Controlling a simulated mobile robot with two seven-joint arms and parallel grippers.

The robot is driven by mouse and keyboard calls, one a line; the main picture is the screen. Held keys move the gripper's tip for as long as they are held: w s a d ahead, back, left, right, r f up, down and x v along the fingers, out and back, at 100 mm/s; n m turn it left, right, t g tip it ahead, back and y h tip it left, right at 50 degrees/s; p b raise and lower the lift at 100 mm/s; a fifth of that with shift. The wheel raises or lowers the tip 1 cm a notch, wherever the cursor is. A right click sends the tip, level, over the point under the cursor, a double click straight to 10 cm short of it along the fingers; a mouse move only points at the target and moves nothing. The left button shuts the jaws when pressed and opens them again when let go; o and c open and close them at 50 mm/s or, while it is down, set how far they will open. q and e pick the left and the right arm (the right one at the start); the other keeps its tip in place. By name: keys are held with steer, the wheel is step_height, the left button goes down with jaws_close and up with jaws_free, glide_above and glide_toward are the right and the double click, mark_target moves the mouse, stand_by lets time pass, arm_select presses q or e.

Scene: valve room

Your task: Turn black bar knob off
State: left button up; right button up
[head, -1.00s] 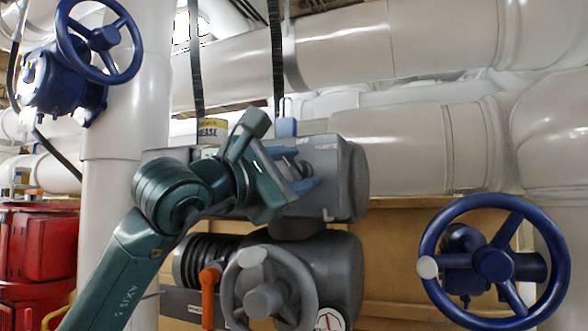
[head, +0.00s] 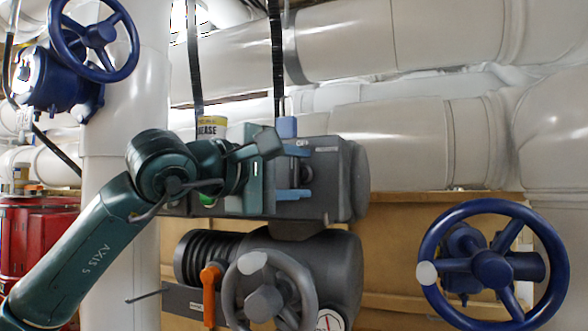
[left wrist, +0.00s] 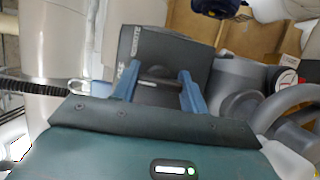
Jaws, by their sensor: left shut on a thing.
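The black bar knob (left wrist: 160,82) is on the front face of a dark grey actuator box (head: 345,185). In the left wrist view it shows as a dark bar spanning between my two blue fingers. My left gripper (head: 291,163) is at the box face, one finger above the other, shut on the knob; the fingers (left wrist: 158,90) also show in the left wrist view. In the head view the fingers and palm hide most of the knob. White lettering, apparently OFF (head: 301,143), stands just right of the upper finger. My right gripper is not in view.
A grey handwheel (head: 262,302) and an orange lever (head: 210,280) are below the box. A blue handwheel (head: 492,268) is at right, another (head: 101,36) at upper left. A grease can (head: 211,128) stands behind my gripper. Large white pipes run behind.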

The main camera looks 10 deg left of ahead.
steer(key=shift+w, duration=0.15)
arm_select(q)
steer(key=o, duration=1)
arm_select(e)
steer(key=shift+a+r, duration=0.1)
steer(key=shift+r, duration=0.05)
arm_select(q)
steer(key=shift+b+v, duration=2)
steer(key=shift+v, duration=4.65)
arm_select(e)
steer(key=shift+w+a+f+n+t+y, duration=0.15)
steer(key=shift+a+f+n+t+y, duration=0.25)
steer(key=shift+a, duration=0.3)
arm_select(q)
steer(key=shift+d, duration=0.1)
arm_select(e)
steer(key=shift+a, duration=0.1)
